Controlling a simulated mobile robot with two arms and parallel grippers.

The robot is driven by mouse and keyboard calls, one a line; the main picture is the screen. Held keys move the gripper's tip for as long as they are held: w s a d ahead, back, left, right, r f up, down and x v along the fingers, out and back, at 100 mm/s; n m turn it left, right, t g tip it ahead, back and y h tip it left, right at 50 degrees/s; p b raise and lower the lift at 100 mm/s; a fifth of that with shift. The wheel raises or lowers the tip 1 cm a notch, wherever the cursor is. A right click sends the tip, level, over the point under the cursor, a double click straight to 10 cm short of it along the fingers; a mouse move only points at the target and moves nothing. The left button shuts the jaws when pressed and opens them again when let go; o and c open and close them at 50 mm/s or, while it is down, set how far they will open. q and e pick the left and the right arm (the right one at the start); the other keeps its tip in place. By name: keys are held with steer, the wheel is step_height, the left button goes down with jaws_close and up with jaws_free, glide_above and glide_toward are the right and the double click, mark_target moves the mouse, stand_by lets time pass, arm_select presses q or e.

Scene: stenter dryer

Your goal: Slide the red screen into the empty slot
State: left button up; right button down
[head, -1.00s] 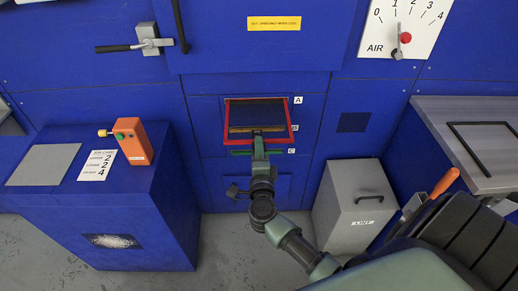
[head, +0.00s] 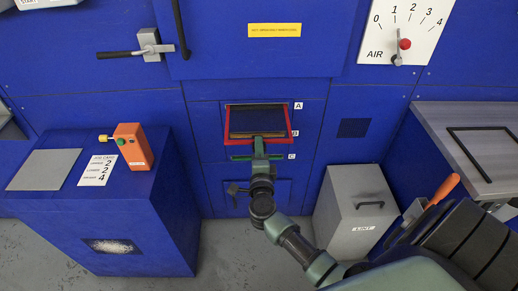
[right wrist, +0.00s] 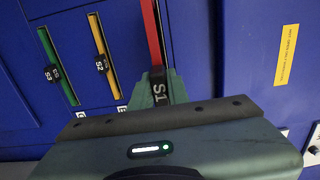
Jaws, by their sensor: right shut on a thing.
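The red screen (head: 291,122) has a red frame around a dark mesh panel. It lies roughly flat at the dark slot (head: 256,104) beside label A; its far edge is not visible and seems to be just inside the opening. My right gripper (head: 259,146) is shut on the screen's near edge, at the black tab marked S1 (right wrist: 159,90). In the right wrist view the red screen (right wrist: 151,35) shows edge-on. A yellow-edged screen S2 (right wrist: 104,52) and a green-edged screen S3 (right wrist: 57,65) sit in neighbouring slots. My left gripper is not in view.
A grey lint bin (head: 352,208) stands right of the slots, near my right forearm. A blue cabinet (head: 140,235) with an orange device (head: 135,147) and a card (head: 98,170) is at left. A handle (head: 237,190) projects below the slots.

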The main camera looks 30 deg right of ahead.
glide_toward(257, 111)
stand_by(1.6)
steer(key=shift+f+b+x, duration=0.25)
steer(key=shift+b+x, duration=0.4)
steer(key=shift+x, duration=0.65)
stand_by(0.8)
steer(key=shift+b+x, duration=0.85)
steer(key=shift+x, duration=1.45)
steer(key=shift+b+x, duration=0.85)
steer(key=shift+x, duration=0.8)
steer(key=c, duration=1.3)
jaws_free()
steer(key=shift+s+r, duration=0.1)
steer(key=shift+r, duration=0.05)
steer(key=shift+a, duration=0.1)
